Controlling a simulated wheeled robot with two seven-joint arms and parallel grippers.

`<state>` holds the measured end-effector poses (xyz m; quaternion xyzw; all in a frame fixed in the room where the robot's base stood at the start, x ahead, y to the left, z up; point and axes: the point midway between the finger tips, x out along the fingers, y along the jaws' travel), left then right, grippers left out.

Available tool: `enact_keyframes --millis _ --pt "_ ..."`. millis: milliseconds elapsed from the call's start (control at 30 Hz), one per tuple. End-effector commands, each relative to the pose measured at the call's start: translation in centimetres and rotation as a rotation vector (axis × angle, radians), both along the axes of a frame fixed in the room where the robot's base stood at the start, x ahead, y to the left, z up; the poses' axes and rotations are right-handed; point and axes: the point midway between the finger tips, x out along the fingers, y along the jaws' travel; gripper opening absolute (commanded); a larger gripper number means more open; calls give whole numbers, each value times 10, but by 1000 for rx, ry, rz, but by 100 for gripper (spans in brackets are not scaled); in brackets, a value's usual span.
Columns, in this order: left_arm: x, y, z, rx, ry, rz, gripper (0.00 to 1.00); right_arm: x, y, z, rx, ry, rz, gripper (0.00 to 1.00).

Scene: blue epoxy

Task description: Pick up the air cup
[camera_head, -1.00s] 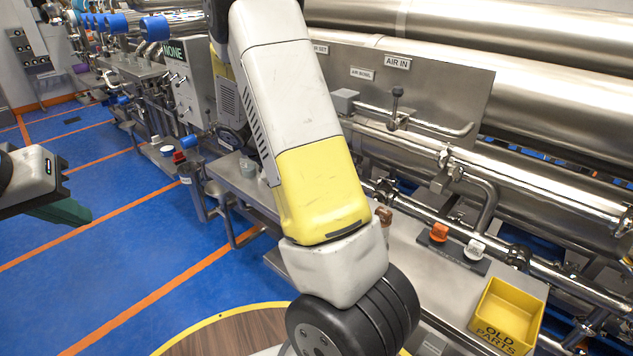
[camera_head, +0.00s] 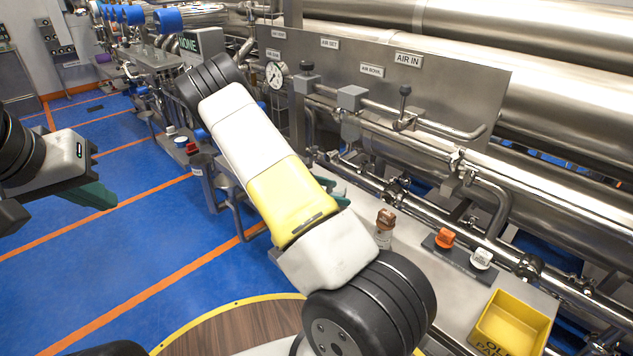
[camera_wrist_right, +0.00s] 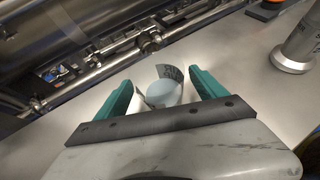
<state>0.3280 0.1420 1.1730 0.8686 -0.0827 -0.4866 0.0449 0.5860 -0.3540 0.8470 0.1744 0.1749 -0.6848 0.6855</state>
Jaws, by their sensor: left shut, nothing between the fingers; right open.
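In the right wrist view, a clear cup with dark lettering on its side (camera_wrist_right: 166,87), apparently the air cup, stands on the metal bench. My right gripper (camera_wrist_right: 160,79) is open, its teal fingers on either side of the cup. Whether either finger touches it I cannot tell. My left gripper (camera_head: 98,195) is shut and empty over the blue floor at the left, away from the bench.
A brown-topped fitting (camera_head: 385,228) stands on the bench, with a metal cylinder beside the cup in the right wrist view (camera_wrist_right: 299,44). Orange (camera_head: 445,238) and white (camera_head: 481,257) caps sit on a dark plate near the yellow bin (camera_head: 510,325). Pipes and a labelled panel (camera_head: 440,85) line the back.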

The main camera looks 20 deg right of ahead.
Motion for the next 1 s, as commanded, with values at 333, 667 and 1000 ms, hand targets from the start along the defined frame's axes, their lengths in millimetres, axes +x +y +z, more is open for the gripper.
enact_keyframes --millis 333,667,1000 --pt "0 0 0 0 0 0 0 0 -30 -16 1 -2 -1 81" --pt "0 0 0 0 0 0 0 0 -30 -16 1 -2 -1 36" --pt "0 0 0 0 0 0 0 0 -30 -16 0 -2 -1 7"
